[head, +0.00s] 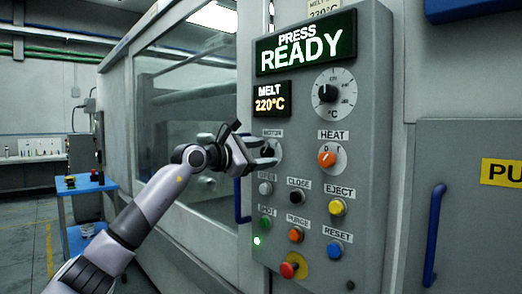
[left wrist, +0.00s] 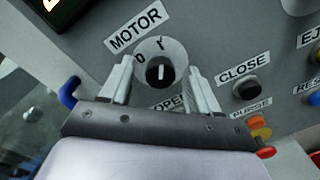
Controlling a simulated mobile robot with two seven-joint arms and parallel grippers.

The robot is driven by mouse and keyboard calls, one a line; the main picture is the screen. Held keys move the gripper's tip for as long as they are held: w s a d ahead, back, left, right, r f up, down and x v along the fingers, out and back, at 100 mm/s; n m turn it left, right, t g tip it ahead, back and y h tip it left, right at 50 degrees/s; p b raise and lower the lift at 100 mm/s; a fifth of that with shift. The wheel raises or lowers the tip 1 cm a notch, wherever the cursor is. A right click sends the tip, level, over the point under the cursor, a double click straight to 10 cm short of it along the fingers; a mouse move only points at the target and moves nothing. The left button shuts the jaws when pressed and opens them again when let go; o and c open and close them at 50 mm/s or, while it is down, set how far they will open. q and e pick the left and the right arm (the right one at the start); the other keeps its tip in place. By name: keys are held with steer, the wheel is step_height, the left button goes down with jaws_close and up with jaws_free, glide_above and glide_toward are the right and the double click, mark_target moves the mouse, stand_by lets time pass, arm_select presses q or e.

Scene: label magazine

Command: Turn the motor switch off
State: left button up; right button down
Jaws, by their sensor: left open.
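The motor switch is a black knob (left wrist: 160,72) on a pale round plate under the MOTOR label, marked 0 and I. In the left wrist view its white line points up toward the I mark. My left gripper (left wrist: 159,70) is open, with one finger on each side of the knob; a gap shows on both sides, and contact cannot be seen. In the head view my left gripper (head: 268,152) is at the panel's left edge and partly covers the motor switch (head: 266,146). My right gripper is in neither view.
The grey control panel (head: 370,215) also bears an orange HEAT knob (head: 326,158), several push buttons and a red emergency button (head: 289,269) below. A blue handle (head: 240,200) stands left of the panel. The lit display (head: 306,46) reads PRESS READY.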

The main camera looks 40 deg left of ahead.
arm_select(q)
steer(key=c, duration=1)
steer(key=shift+c, duration=0.2)
